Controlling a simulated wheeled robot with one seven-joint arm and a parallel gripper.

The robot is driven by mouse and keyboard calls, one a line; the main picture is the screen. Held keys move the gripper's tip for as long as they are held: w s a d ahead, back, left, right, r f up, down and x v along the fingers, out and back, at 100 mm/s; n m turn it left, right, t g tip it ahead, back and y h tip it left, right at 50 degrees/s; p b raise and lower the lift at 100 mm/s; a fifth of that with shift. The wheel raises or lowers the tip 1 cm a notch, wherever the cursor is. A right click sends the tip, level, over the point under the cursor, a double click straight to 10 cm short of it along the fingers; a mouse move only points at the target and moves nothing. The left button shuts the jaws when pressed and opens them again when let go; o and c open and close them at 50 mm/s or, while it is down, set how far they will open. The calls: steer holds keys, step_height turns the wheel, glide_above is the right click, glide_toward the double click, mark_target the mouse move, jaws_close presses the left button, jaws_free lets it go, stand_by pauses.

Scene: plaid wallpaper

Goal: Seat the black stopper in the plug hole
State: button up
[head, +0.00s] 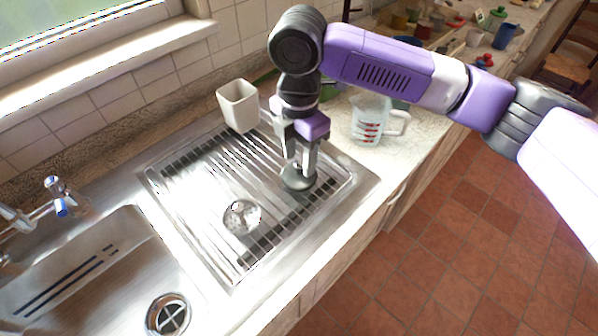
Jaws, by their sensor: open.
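The black stopper (297,179) shows as a dark grey disc on the right part of the ribbed draining board. My gripper (299,165) points down right over it, with the fingers spread and the tips at the stopper's top. The fingers partly hide the stopper, and I cannot tell whether they touch it. The plug hole (168,315) is a round metal drain with a cross in the sink basin, at the bottom left. It is uncovered.
A round shiny clear or metal item (242,217) lies on the draining board (180,190). A pale square cup (238,106) stands behind it. A measuring jug (369,121) is right of my gripper. The tap (58,197) stands at the left.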

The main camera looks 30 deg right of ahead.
mark_target(299, 171)
steer(key=shift+s+f, duration=0.1)
steer(key=shift+f, duration=1.25)
jaws_close()
steer(key=shift+r, duration=0.1)
